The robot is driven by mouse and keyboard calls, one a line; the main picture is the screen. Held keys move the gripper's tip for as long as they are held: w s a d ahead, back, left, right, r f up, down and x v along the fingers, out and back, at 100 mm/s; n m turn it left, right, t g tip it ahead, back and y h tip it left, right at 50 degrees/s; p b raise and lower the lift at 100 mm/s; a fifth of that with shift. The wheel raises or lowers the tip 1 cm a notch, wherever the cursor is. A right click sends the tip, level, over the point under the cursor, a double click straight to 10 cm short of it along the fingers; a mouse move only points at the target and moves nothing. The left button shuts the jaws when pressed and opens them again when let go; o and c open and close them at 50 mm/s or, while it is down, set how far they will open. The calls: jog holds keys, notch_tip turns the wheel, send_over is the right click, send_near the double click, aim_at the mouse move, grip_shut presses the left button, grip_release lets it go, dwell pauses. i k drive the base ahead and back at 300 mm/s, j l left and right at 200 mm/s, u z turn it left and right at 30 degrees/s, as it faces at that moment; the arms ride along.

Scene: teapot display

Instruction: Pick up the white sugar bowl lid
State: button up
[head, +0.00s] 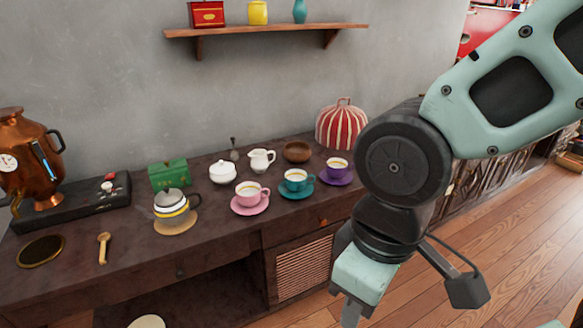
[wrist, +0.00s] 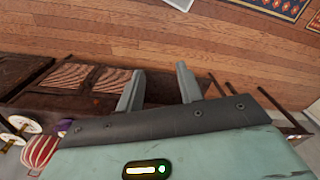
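The white sugar bowl (head: 222,175) stands on the dark wooden sideboard, between the green box and the white creamer. Its white lid (head: 222,164) sits on top of it, with a small knob. My gripper (head: 352,312) hangs low in front of the sideboard, right of and well apart from the bowl. In the wrist view my gripper (wrist: 158,88) has its two fingers spread, with nothing between them. I cannot make out the sugar bowl in the wrist view.
Pink (head: 250,208), teal (head: 297,192) and purple (head: 337,179) saucers with cups stand in front and to the right. A white creamer (head: 262,160), wooden bowl (head: 297,152), green box (head: 168,174), small teapot (head: 172,212) and striped cozy (head: 342,127) are nearby. A shelf (head: 265,30) hangs above.

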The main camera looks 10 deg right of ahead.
aim_at(221, 168)
jog(key=i+j+u, duration=0.1)
jog(key=i+u, duration=0.15)
jog(key=i, duration=0.65)
jog(key=i+u, duration=0.25)
jog(key=i, duration=0.65)
